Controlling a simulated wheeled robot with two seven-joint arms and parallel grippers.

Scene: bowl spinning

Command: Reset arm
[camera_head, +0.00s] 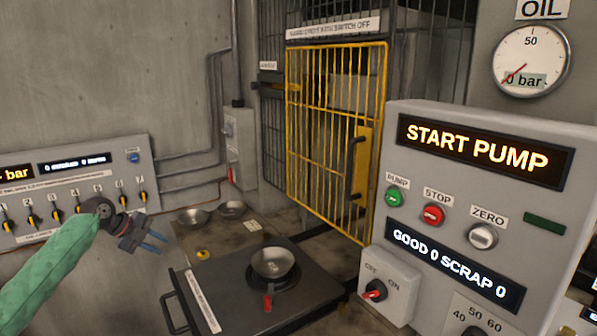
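My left arm, in a green sleeve, comes in from the lower left of the head view. Its dark gripper (156,243) points right, with two blue fingers spread apart and nothing between them. It appears in front of the left control panel (82,172) and to the left of the dark square station (225,290). A metal bowl (273,262) sits on the round centre of that station, apart from the gripper. My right gripper is not in view.
A grey console with a START PUMP display (476,150) fills the right side. A red-handled OFF/ON switch (374,290) sits at its lower left. A yellow barred gate (332,130) stands behind.

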